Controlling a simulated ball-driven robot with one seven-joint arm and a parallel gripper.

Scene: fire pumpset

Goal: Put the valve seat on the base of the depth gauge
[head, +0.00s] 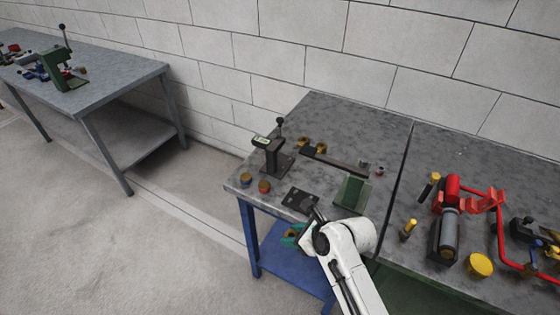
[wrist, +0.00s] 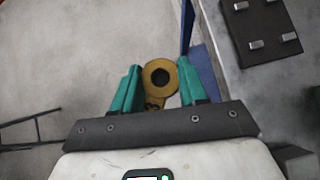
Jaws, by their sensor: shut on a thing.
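The valve seat, a brass-yellow ring with a dark round hole (wrist: 148,73), is between the teal fingers of my gripper (wrist: 158,88) in the wrist view. The gripper is shut on it. In the head view my gripper (head: 292,236) is off the front edge of the right workbench, over the floor side, and the ring is hard to make out there. The depth gauge (head: 274,152) is a black stand with a small green display and a knobbed lever, at the bench's left part. Its dark flat base (head: 284,165) looks clear. The gripper is apart from it.
A black plate with metal pegs (head: 299,199) lies near the bench edge. A green block (head: 352,194) and a dark bar (head: 335,161) lie right of the gauge. Red pipework (head: 480,198) is farther right.

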